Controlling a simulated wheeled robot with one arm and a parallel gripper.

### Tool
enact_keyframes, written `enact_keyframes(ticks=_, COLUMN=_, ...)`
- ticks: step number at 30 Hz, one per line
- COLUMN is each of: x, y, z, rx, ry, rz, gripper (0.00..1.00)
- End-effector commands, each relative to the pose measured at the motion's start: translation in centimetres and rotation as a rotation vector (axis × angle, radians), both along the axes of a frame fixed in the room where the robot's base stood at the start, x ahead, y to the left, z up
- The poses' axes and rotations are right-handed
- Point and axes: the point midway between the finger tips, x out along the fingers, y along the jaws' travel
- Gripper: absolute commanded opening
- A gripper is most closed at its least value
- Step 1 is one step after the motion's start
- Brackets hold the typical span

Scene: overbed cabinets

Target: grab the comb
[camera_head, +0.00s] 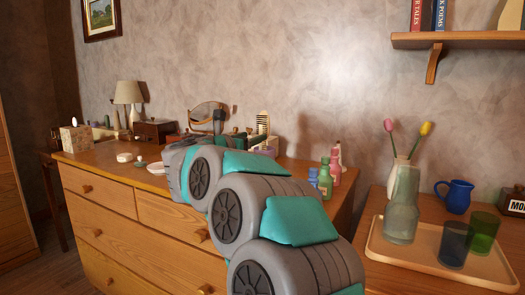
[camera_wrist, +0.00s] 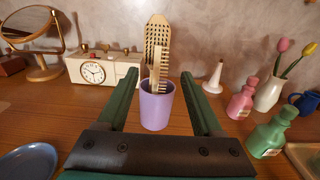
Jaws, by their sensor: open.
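A pale wooden comb (camera_wrist: 163,66) stands upright, teeth to the right, in a purple cup (camera_wrist: 156,108) on the dresser top in the wrist view. A wooden hairbrush (camera_wrist: 156,32) stands in the same cup, close behind the comb. The comb's lower end is hidden inside the cup. My gripper (camera_wrist: 160,74) is open, its green fingers spread to the left and right of the cup with nothing held between them. In the head view my arm reaches across the dresser and hides much of this area.
A white clock box (camera_wrist: 98,70) and a round mirror (camera_wrist: 32,25) stand to the left. A pink bottle (camera_wrist: 242,99) and a green bottle (camera_wrist: 268,135) stand to the right. A blue plate (camera_wrist: 28,162) lies at lower left. A tray (camera_head: 388,258) with glasses is on the right-hand table.

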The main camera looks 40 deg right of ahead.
Motion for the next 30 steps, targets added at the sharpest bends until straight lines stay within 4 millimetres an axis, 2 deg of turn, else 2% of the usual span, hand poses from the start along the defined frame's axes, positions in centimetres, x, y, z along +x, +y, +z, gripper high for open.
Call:
enact_keyframes(ticks=5, x=0.5, y=-2.2, z=0.7, rx=-0.004, ry=0.001, rz=-0.006, gripper=0.68)
enact_keyframes(ticks=10, x=1.4, y=-3.9, z=0.4, rx=-0.002, ry=0.005, rz=-0.002, gripper=0.68)
enact_keyframes(ticks=20, x=1.6, y=-4.3, z=0.4, rx=-0.002, ry=0.002, rz=0.001, gripper=0.68)
enact_keyframes(ticks=30, x=1.6, y=-4.3, z=0.5, rx=-0.002, ry=0.002, rz=0.001, gripper=0.29)
